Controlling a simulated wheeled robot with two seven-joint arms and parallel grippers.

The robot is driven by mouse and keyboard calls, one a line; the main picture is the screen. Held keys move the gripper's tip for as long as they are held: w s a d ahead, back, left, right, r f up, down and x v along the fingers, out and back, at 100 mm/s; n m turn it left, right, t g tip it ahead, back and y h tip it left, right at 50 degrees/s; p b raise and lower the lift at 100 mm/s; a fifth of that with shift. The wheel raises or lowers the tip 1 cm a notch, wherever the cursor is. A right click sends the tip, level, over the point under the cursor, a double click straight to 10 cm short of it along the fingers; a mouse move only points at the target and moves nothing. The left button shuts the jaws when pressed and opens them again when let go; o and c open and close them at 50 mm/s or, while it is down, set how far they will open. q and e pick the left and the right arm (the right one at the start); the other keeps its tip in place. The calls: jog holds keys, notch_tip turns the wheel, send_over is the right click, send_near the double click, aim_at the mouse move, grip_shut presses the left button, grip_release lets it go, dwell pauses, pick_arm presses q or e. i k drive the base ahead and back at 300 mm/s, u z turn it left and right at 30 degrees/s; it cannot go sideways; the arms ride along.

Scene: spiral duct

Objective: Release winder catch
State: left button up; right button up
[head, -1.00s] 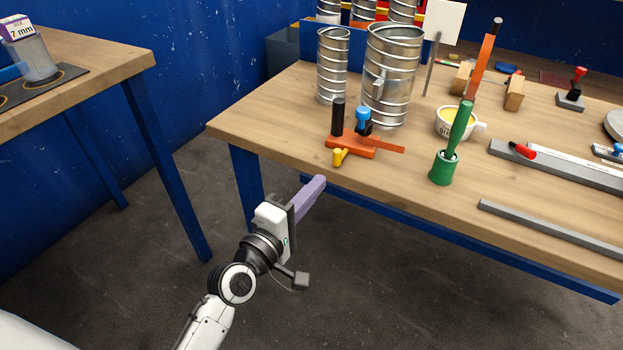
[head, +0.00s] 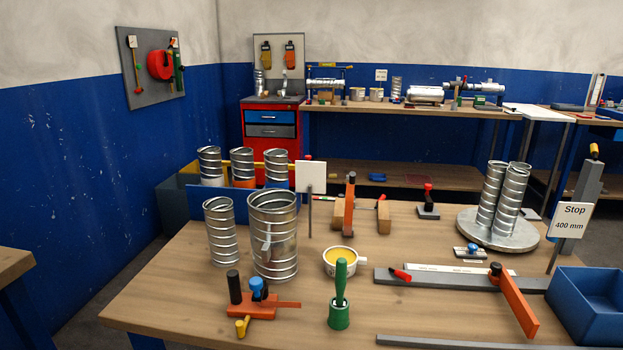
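I cannot tell for sure which part is the winder catch. An orange clamp-like tool (head: 251,311) with a black handle, a blue knob and a yellow knob lies at the near left of the workbench (head: 170,290). A grey rail (head: 450,279) lies at the right with a red-handled piece and an orange lever (head: 517,302) on it. A machine with a metal duct (head: 474,87) stands on the far bench, too small to make out any catch. Neither of my grippers is in view.
Spiral ducts (head: 273,236) stand at the bench's left, and more stand on a round plate (head: 498,238). A red cabinet (head: 271,138) is behind.

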aim_at(240, 326)
jog(key=u, duration=1.25)
jog(key=i, duration=0.35)
jog(key=z, duration=1.45)
